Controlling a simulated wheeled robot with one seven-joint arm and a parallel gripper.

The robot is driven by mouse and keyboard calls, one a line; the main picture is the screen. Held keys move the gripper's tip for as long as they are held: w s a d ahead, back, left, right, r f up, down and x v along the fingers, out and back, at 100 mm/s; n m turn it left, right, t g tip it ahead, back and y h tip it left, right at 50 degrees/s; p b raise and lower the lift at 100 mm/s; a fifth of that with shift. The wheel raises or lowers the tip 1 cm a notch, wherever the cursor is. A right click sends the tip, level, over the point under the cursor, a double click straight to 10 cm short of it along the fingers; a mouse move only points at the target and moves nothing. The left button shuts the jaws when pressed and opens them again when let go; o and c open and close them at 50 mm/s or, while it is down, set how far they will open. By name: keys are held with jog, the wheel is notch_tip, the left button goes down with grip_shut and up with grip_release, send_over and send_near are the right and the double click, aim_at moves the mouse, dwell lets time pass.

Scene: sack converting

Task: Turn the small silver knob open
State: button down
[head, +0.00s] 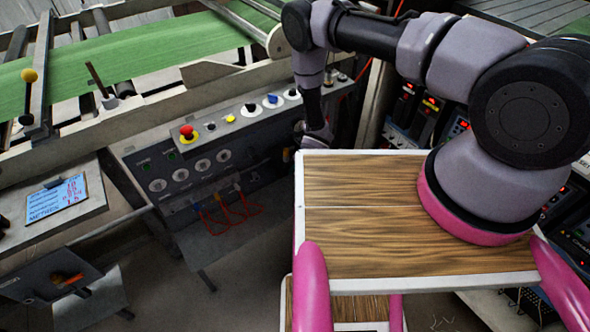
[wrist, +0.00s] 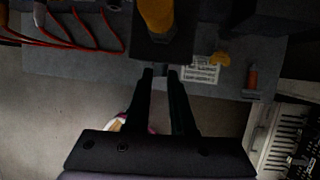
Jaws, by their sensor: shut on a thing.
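My gripper (wrist: 160,73) points at the front of a grey control panel in the wrist view. Its two black fingers are close together, with their tips at the lower edge of a black block (wrist: 160,48) that has a yellow part (wrist: 157,14) above it. The small silver knob (wrist: 160,71) shows only as a small grey bit between the fingertips, mostly hidden by them. My gripper is shut on it. How far the knob is turned cannot be seen. In the head view, my arm reaches down behind the wooden-topped table, and the fingertips are hidden.
The control console (head: 215,150) carries a red emergency button (head: 187,131), a blue knob (head: 272,99) and red cables (head: 222,222). A yellow fitting (wrist: 219,58) and an orange-red part (wrist: 252,77) sit right of the fingers. A wooden-topped table (head: 360,183) stands close in front.

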jog(key=shift+w+d+f+m+g+y, duration=0.35)
jog(key=shift+g+y, duration=0.5)
jog(key=shift+y, duration=0.8)
jog(key=shift+d+f+m+g+y, duration=0.2)
jog(key=shift+m+g+y, duration=0.5)
jog(key=shift+y, duration=1)
jog(key=shift+w+d+f+m+g+y, duration=0.25)
jog(key=shift+g+y, duration=0.8)
jog(key=shift+y, duration=0.6)
jog(key=c, duration=0.8)
grip_release()
jog(key=shift+o, duration=0.2)
jog(key=v, duration=1)
jog(key=shift+d, duration=0.4)
